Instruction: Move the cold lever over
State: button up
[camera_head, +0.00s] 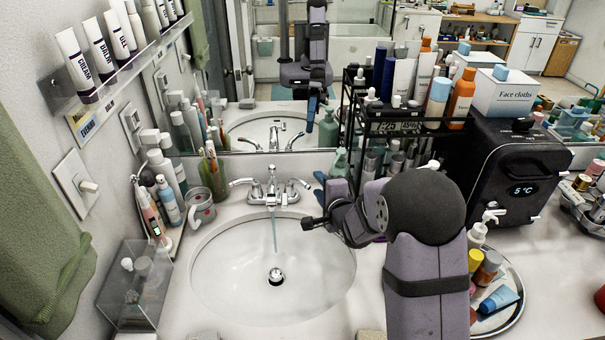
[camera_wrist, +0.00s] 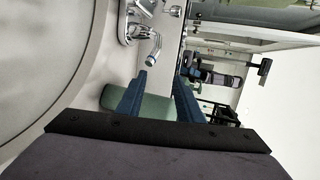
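The chrome faucet (camera_head: 271,192) stands at the back of the sink, with a bluish stream of water (camera_head: 275,236) falling from its spout. It has a left lever (camera_head: 241,182) and a right lever (camera_head: 300,184); no hot or cold marking is legible. My gripper (camera_head: 319,186) is just right of the right lever, partly hidden by my wrist. In the wrist view its two blue fingers (camera_wrist: 158,80) are apart with nothing held between them. A chrome lever (camera_wrist: 153,48) shows just beyond the fingertips, apparently not touching them.
A green bottle (camera_head: 338,164) stands close behind my gripper and also shows beyond the fingers in the wrist view (camera_wrist: 150,106). A grey mug (camera_head: 200,211) is left of the faucet. A black rack (camera_head: 400,127) of bottles stands right. The sink bowl (camera_head: 225,285) is open below.

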aim_at(307, 187)
jog(key=shift+s+a+f+m+y+p, duration=0.15)
jog(key=shift+f+m+y, duration=0.2)
jog(key=shift+y, duration=0.45)
jog(key=shift+s+a+f+m+y+p, duration=0.15)
jog(key=shift+f+m+y, duration=0.15)
jog(key=shift+y, duration=0.5)
jog(key=shift+s+a+f+m+y+p, duration=0.15)
jog(key=shift+f+m+y, duration=0.2)
jog(key=shift+y, duration=0.45)
jog(key=shift+g, duration=0.3)
jog(key=shift+p+x, duration=0.8)
jog(key=shift+x, duration=2.85)
jog(key=shift+r, duration=0.15)
grip_shut()
